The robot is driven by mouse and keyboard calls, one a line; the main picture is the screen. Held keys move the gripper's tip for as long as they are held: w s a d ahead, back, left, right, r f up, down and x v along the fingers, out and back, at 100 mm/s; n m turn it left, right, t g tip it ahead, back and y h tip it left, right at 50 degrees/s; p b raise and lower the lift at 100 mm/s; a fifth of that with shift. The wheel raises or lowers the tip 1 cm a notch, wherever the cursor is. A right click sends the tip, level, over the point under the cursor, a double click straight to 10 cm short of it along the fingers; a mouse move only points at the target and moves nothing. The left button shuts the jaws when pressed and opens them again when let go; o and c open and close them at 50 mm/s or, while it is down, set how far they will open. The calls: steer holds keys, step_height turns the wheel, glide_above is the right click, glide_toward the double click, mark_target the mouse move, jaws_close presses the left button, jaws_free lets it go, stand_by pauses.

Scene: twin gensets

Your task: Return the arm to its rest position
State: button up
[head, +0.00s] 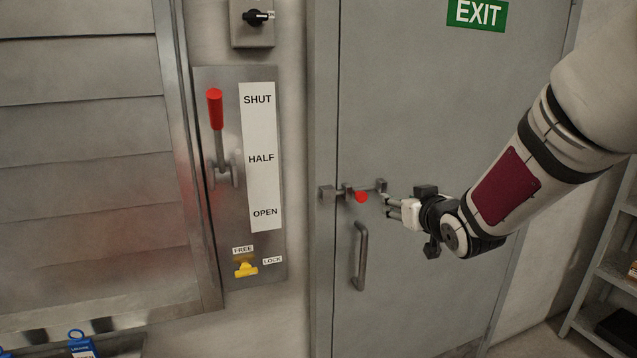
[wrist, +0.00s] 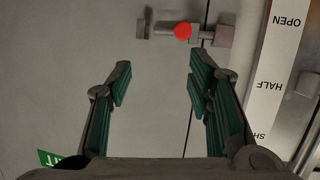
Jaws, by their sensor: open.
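My gripper (head: 391,207) is in front of the grey door (head: 440,110), just right of the slide bolt (head: 374,187) with its red knob (head: 361,197). In the wrist view my gripper (wrist: 158,85) has its two fingers spread wide, with nothing between them. The red knob (wrist: 183,31) and bolt show beyond the fingertips there, and the fingers appear apart from them. My arm (head: 530,160) reaches in from the upper right, bent at the wrist.
A lever with a red grip (head: 215,110) stands beside SHUT on a plate left of the door. Below it is a yellow catch (head: 246,268) between FREE and LOCK labels. The door handle (head: 359,255) is below the bolt. A shelf (head: 606,290) stands at the lower right.

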steer(key=s+r+m+g+h, duration=0.1)
steer(key=s+g, duration=0.8)
steer(key=s, duration=2.7)
steer(key=shift+s+a+r+m+h, duration=0.25)
steer(key=shift+a+r+m+h, duration=0.15)
steer(key=shift+m, duration=0.3)
